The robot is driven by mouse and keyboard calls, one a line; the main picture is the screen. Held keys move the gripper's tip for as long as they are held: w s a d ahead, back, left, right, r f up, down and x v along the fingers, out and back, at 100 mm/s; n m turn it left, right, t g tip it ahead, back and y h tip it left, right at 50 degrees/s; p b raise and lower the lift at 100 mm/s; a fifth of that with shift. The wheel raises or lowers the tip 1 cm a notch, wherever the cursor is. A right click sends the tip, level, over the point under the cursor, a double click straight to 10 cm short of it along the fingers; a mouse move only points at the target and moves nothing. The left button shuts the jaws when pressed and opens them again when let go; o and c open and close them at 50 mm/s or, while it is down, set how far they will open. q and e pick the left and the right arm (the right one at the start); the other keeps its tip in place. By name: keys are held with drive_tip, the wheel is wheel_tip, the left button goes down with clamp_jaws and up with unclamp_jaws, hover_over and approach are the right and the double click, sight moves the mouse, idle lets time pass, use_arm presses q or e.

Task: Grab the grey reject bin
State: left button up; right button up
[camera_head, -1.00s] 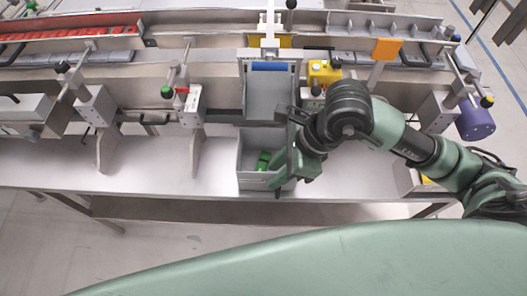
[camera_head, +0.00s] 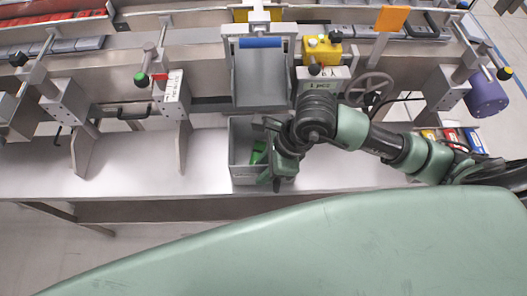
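The grey reject bin (camera_head: 241,171) is an open-topped box on the bench, below the mouth of a grey chute. Green pieces (camera_head: 258,153) show inside it. My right gripper (camera_head: 272,155) is over the right part of the bin, with its fingers spread apart, one toward the far side and one toward the near side. It hides much of the bin's right wall. I cannot tell whether the fingers touch the bin. My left gripper is out of view.
The grey chute (camera_head: 261,80) with a blue bar stands just behind the bin. A metal bracket (camera_head: 183,148) stands to the left. A purple cylinder (camera_head: 487,94) and small coloured boxes (camera_head: 450,136) are at the right.

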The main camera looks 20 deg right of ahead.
drive_tip(key=shift+x, duration=1.05)
clamp_jaws()
drive_tip(key=shift+w+r, duration=0.1)
drive_tip(key=shift+w, duration=0.05)
idle(0.5)
